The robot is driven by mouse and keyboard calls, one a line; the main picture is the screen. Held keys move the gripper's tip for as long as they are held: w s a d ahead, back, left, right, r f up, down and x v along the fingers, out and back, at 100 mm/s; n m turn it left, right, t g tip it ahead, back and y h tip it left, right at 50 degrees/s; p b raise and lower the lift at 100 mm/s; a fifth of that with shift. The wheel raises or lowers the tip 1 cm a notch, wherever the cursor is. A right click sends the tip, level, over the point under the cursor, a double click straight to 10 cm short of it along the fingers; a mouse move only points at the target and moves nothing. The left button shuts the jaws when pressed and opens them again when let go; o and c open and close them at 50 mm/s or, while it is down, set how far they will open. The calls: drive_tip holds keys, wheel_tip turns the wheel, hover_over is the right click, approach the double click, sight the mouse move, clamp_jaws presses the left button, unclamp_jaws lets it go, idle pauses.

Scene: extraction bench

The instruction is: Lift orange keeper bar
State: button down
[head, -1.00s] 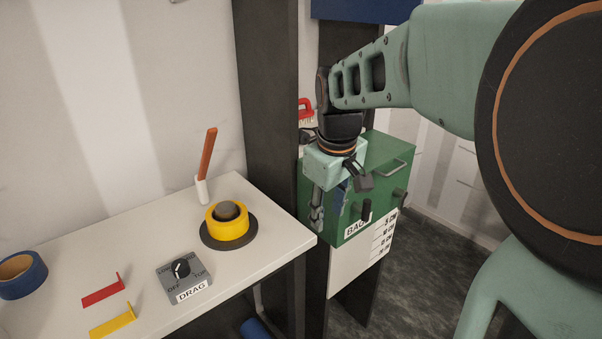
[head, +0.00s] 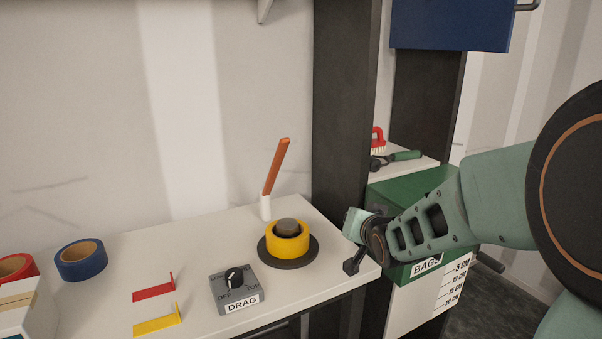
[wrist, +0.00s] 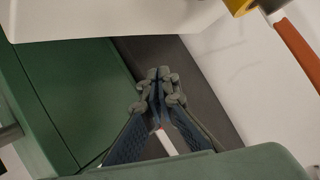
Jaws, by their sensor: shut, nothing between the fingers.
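The orange keeper bar (head: 277,166) stands tilted in a white holder (head: 265,206) at the back of the white bench. Part of it shows at the upper right of the wrist view (wrist: 296,48). My gripper shows in the wrist view (wrist: 160,82) with its fingertips together and nothing between them. In the head view its housing is by the bench's right end, right of the bar and apart from it; its fingers are hidden there.
A yellow ring with a dark knob (head: 288,242) stands in front of the bar. A grey DRAG dial box (head: 236,289) is nearer. A dark upright post (head: 345,110) rises behind my gripper, and a green BAGS box (head: 410,190) is to the right. Blue tape (head: 81,260) lies left.

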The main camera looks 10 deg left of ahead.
drive_tip(key=a+m+t+y+b, duration=0.1)
drive_tip(key=a+m+t+y, duration=0.1)
drive_tip(key=a, duration=0.1)
drive_tip(key=s+a+r+y+b, duration=0.1)
drive_tip(key=shift+s+a+m+t+b, duration=0.1)
drive_tip(key=shift+a+m+t+b, duration=0.2)
drive_tip(key=shift+m+t, duration=0.1)
drive_tip(key=s+a+r+m+t+y+b, duration=0.2)
drive_tip(key=s, duration=0.1)
drive_tip(key=m+t+y+b, duration=0.3)
drive_tip(key=m+y, duration=0.2)
drive_tip(key=y, duration=0.1)
approach(285, 146)
drive_tip(key=x, duration=0.7)
drive_tip(key=shift+w+f, duration=0.1)
drive_tip(key=shift+f, duration=0.1)
drive_tip(key=shift+r+p, duration=0.15)
drive_tip(key=shift+p, duration=0.2)
